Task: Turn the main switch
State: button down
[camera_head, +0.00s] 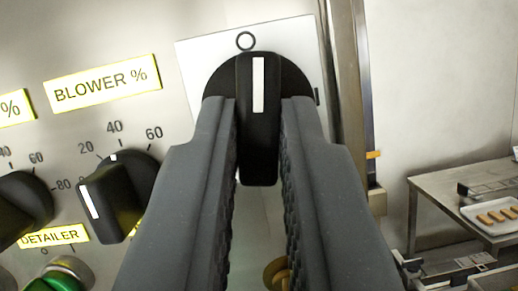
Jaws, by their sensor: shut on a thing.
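The main switch (258,120) is a black rotary handle with a white stripe, on a black round base and a pale square plate (196,64). Its stripe stands nearly upright and points toward the O mark at the plate's top. My gripper (258,104) reaches up from the bottom of the view, with one dark ridged finger on each side of the handle. The fingers are shut on the handle. The lower sides of the plate are hidden behind the fingers.
A black blower knob (116,199) with a percent scale is left of my gripper, under a yellow BLOWER % label (103,82). Another knob and a green button (55,284) are further left. A metal table (430,187) with a tray of brown pieces stands at right.

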jog(key=shift+d+r+n+y+p, duration=0.15)
jog(key=shift+n+y+p, duration=0.65)
jog(key=shift+n, duration=0.7)
jog(key=c, duration=1.5)
grip_release()
jog(key=shift+o, duration=0.2)
